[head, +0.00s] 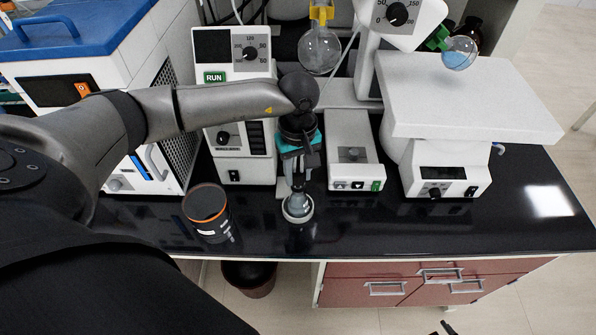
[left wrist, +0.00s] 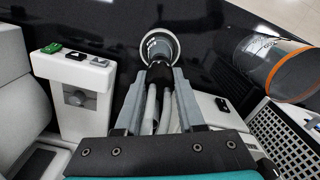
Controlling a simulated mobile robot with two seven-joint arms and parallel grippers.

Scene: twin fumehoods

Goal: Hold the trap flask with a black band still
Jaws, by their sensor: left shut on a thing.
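The trap flask (head: 298,207) is a small grey vessel with a pale rim, at the front of the black bench in the head view. It also shows beyond the fingertips in the left wrist view (left wrist: 160,44), with a dark part near the fingers that may be its black band. My left gripper (head: 297,182) comes down from above and is shut on the flask; its fingers also show in the left wrist view (left wrist: 158,78). The fingers hide part of the flask. A small dark piece at the bottom edge of the head view may be my right gripper (head: 446,328).
A dark container with an orange band (head: 207,212) stands left of the flask. Behind are a RUN-labelled instrument (head: 233,95), a low white device (head: 352,150) and a large white-topped unit (head: 460,95). The bench front edge is close; bare black bench lies to the right.

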